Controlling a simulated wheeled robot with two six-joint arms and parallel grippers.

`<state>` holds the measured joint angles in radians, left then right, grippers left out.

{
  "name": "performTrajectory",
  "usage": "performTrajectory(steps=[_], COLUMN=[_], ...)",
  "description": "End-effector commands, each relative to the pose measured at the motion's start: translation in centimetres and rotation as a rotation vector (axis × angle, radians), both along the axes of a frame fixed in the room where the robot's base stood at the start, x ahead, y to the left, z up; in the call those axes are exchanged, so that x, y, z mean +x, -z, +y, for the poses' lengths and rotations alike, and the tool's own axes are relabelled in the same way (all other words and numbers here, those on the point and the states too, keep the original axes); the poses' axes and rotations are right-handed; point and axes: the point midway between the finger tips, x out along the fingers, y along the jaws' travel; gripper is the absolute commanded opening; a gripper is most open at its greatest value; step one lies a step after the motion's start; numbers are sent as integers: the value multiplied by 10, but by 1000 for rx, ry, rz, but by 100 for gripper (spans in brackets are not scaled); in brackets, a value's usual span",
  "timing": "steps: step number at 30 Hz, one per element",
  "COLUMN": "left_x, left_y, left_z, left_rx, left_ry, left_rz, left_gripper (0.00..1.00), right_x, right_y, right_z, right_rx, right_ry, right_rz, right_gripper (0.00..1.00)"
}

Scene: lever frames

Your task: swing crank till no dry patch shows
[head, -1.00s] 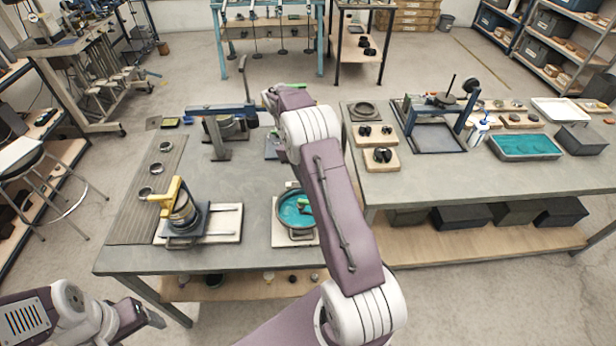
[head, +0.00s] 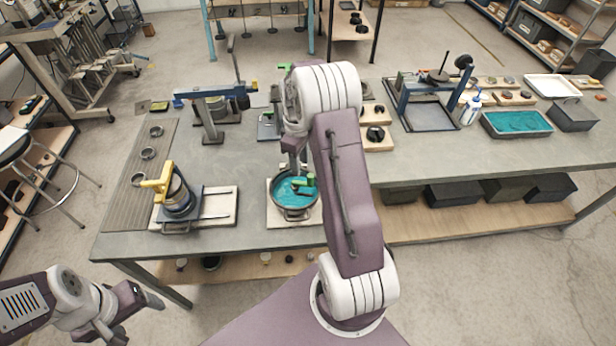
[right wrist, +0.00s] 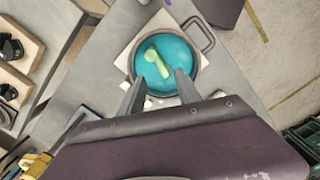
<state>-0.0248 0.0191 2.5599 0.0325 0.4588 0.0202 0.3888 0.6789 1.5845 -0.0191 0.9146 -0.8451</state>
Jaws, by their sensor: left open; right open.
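A round dark pan (head: 293,206) stands on a pale board on the left bench. It holds teal liquid, and a green crank-like piece (head: 304,181) lies across its middle. In the right wrist view the pan (right wrist: 202,70) shows from above with the light green piece (right wrist: 156,62) inside the teal. I cannot make out a dry patch there. My right gripper (right wrist: 160,88) is open, its two fingers above the pan's near side, apart from the green piece. In the head view its arm partly hides the area around it. My left gripper (head: 138,318) is open and empty at lower left, off the bench.
A yellow-handled device (head: 174,192) stands on a pale board left of the pan. A blue lever clamp (head: 212,105) is behind it. On the right bench are a teal-filled tray (head: 516,124), a blue frame (head: 428,112) and a white bottle (head: 471,108). Bench between boards is clear.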

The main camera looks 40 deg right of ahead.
Motion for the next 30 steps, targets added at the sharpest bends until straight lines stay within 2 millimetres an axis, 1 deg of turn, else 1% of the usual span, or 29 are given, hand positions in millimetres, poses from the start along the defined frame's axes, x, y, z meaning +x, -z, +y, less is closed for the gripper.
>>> performTrajectory(steps=[1,3,5,8,11,18,21,25,30], left_x=[0,0,0,0,0,0,0,0,0], left_y=[-3,-4,-4,-4,-7,-21,-24,-26,-26], left_z=[0,0,0,0,0,0,0,0,0], left_rx=[0,0,0,0,0,0,0,0,0], left_ry=[0,0,0,0,0,0,0,0,0], left_rz=[0,0,0,0,0,0,0,0,0], left_gripper=[73,73,73,73,73,73,73,73,73], right_x=[-13,-25,-24,-25,-25,-26,-26,-25,-25], right_y=[-11,-23,-31,-29,-20,28,45,58,62], right_z=[-5,-13,-20,-22,-22,-21,-21,-21,-22], right_rx=[7,7,-2,-2,-1,0,0,-1,-2], right_ry=[40,77,93,98,97,96,96,96,96], right_rz=[-16,-25,-43,-40,-38,-35,-35,-39,-39], right_gripper=[40,40,40,40,40,40,40,40,40])
